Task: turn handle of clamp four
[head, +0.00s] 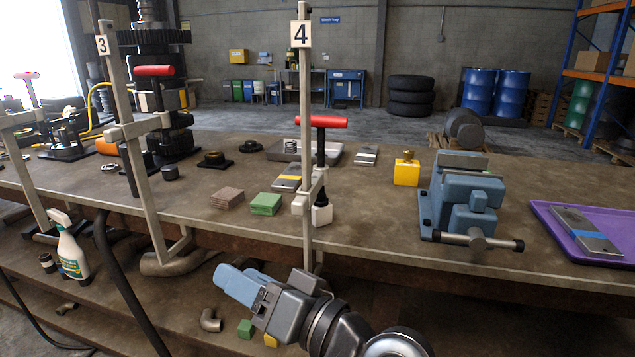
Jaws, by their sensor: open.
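Clamp four (306,100) stands at the front edge of the workbench, with a white tag marked 4 on its upright bar. Its red T-handle (327,121) sits level on top of a black screw spindle. The spindle's foot ends at a white block (321,215) on the bench top. My gripper (232,283) is low in front of the bench edge, below and to the left of clamp four, pointing left. It is apart from the handle, and I see nothing between its blue-grey fingers.
Clamp three (112,80) with a red handle (153,71) stands to the left. A blue vise (465,195), a yellow can (406,170) and a purple tray (575,259) are to the right. Green pads (265,204) lie left of clamp four. A spray bottle (70,247) stands on the lower shelf.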

